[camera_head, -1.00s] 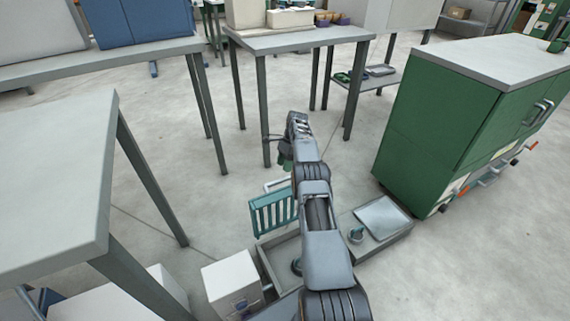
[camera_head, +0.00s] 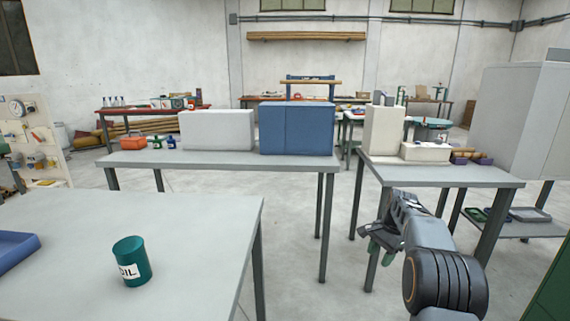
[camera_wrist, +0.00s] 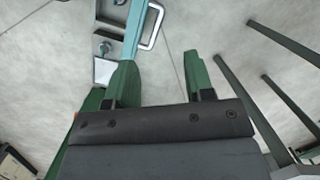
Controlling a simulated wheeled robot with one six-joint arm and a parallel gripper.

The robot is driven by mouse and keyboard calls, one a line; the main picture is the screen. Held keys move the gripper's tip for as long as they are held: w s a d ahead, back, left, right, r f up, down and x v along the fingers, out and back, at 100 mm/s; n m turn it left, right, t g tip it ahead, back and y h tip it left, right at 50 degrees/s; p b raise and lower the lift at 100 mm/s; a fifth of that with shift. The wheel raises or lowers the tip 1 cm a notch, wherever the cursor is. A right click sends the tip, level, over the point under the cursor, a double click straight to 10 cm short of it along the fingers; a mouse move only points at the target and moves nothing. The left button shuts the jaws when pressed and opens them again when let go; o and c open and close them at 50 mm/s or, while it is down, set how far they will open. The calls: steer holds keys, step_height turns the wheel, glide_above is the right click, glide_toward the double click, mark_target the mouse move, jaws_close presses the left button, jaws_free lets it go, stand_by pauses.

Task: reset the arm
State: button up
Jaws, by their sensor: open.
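My arm reaches forward at the lower right of the head view, with my gripper (camera_head: 368,246) at its end, in front of the right-hand table. In the wrist view my gripper (camera_wrist: 158,76) shows two green fingers set well apart. Nothing sits between the fingertips; bare concrete floor shows there. The gripper is open and empty.
A grey table (camera_head: 190,225) at the front left holds a green oil can (camera_head: 131,261) and part of a blue tray (camera_head: 14,249). Behind it, a long table (camera_head: 225,160) carries a blue box (camera_head: 297,128). A table with cream boxes (camera_head: 440,174) stands right. Floor between is clear.

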steer(key=s+a+r+n+t+h+p, duration=0.1)
steer(key=s+a+r+n+p, duration=0.1)
steer(key=s+a+r+p, duration=0.3)
steer(key=s+a+r+n+p, duration=0.15)
steer(key=s+r, duration=0.25)
steer(key=r, duration=0.4)
steer(key=s+a+r+n+t+h+p, duration=0.1)
steer(key=s+a+r+n+p, duration=0.1)
steer(key=s+r+n+p, duration=0.3)
steer(key=s+a+r+n+t+p, duration=0.1)
steer(key=s+a+r+n+p, duration=0.1)
steer(key=s, duration=0.5)
steer(key=s+a+r+n+t+p, duration=0.1)
steer(key=s+a+r+n+p, duration=0.1)
steer(key=s+r+p, duration=0.2)
steer(key=shift+s+a+p, duration=0.25)
steer(key=shift+s+p, duration=0.55)
steer(key=shift+s, duration=1.05)
steer(key=shift+r, duration=0.1)
steer(key=shift+c, duration=0.6)
